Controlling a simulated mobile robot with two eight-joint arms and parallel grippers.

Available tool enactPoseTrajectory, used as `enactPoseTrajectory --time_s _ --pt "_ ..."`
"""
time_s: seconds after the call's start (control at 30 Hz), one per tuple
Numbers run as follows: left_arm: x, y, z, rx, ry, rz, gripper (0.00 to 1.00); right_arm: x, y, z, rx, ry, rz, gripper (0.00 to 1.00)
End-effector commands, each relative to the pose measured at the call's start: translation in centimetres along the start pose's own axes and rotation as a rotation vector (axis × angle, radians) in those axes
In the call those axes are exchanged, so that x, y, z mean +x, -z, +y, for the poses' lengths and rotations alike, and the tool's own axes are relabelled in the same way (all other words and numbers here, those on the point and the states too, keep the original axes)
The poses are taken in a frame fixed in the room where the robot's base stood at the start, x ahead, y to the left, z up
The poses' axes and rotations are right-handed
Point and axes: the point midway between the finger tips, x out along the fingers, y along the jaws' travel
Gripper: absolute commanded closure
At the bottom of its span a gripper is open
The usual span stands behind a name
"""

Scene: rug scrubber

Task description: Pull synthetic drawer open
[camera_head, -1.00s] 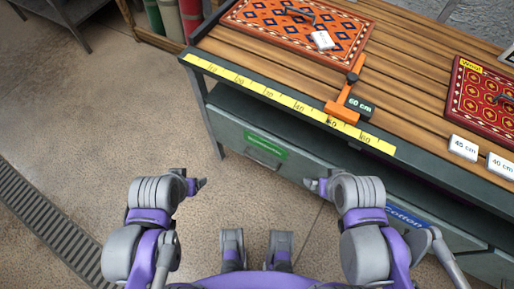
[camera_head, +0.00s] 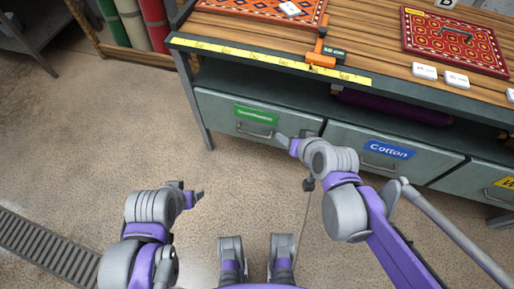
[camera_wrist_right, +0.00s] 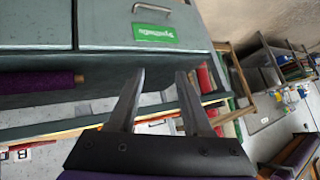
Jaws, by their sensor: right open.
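The synthetic drawer (camera_head: 216,112) is the left one under the bench, with a green label (camera_head: 256,114) and a metal handle (camera_head: 254,131) below it. Its front looks flush, so it appears closed. My right gripper (camera_head: 284,142) is just right of the handle in the head view, apart from it. In the right wrist view, its two fingers (camera_wrist_right: 160,75) are spread with nothing between them. That view shows the green "Synthetic" label (camera_wrist_right: 154,33) and handle (camera_wrist_right: 151,8) upside down beyond the fingers. My left gripper (camera_head: 190,191) is low at the left, away from the drawer; its jaws are unclear.
The Cotton drawer (camera_head: 385,155) is right of the synthetic one. The workbench top (camera_head: 370,50) holds rugs, an orange measuring slide (camera_head: 321,55) and white tags. A purple roll (camera_head: 400,108) lies on the shelf. Floor in front is clear.

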Motion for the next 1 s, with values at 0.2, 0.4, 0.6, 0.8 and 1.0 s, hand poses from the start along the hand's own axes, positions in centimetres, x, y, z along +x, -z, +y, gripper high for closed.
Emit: enactPoseTrajectory --time_s 0.2,0.4,0.6,0.8,1.0 --pt "1.7 -0.8 0.0 0.0 0.0 -0.006 0.29 8.3 6.6 -5.4 0.183 0.187 0.228 0.5" --pt "3.0 -1.4 0.0 0.0 0.0 -0.011 0.29 15.4 9.8 -8.4 0.397 0.308 0.417 0.5" --pt "4.4 -1.9 0.0 0.0 0.0 -0.016 0.29 22.8 9.4 -9.2 0.642 0.373 0.579 0.5" --pt "5.8 -2.5 0.0 0.0 0.0 -0.022 0.29 30.1 4.8 -7.9 0.908 0.372 0.71 0.5" --pt "7.2 -3.0 0.0 0.0 0.0 -0.027 0.29 36.8 -3.9 -4.9 1.168 0.303 0.805 0.5"
